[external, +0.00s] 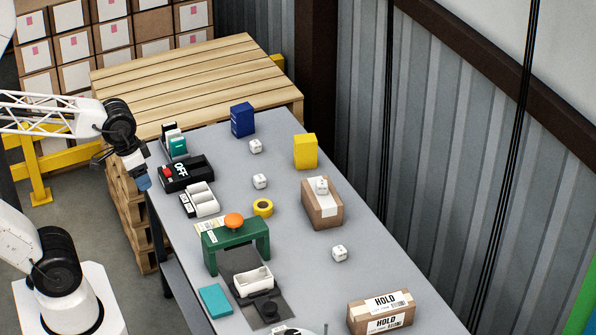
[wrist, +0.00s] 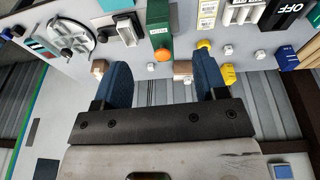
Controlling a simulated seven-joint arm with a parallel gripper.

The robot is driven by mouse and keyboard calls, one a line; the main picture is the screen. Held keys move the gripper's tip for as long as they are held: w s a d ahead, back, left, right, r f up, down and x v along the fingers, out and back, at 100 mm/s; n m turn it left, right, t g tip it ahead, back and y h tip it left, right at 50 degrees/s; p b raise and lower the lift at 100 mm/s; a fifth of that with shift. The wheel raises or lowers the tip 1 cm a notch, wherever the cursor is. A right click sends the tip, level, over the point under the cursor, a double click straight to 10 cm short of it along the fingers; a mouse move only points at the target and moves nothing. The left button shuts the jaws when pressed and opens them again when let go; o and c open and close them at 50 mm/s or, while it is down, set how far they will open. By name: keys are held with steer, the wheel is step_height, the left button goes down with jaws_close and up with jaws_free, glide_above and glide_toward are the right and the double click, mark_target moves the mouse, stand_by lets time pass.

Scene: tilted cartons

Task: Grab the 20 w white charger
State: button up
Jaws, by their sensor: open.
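Several small white cube-shaped chargers are in the external view. One charger (external: 255,146) stands near the blue box, one (external: 260,181) is mid-table, one (external: 322,186) rests on a brown carton, and one (external: 339,253) is farther forward. Their wattage markings are too small to read. In the wrist view a white cube (wrist: 229,50) shows near the yellow box. My gripper (external: 142,183) is at the table's left edge, beside the black OFF box and apart from every charger. In the wrist view its blue fingers (wrist: 162,80) are spread with nothing held between them.
The grey table (external: 290,245) holds a black OFF box (external: 187,173), green stand with orange knob (external: 234,221), yellow tape (external: 262,208), blue box (external: 242,119), yellow box (external: 305,151), brown carton (external: 321,208) and HOLD carton (external: 381,310). A corrugated wall (external: 430,130) stands right.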

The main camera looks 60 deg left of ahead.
steer(key=w+a+f+n+t+h, duration=0.1)
steer(key=w+f+n+t+h, duration=0.25)
steer(key=w+n, duration=0.7)
steer(key=w+a+f+n+t+h, duration=0.15)
steer(key=w+f+n+h, duration=0.35)
steer(key=w, duration=1.1)
steer(key=n+t+y, duration=0.6)
steer(key=n+y, duration=0.3)
steer(key=n, duration=1.2)
glide_toward(261, 177)
steer(key=x, duration=0.3)
steer(key=shift+x, duration=1.3)
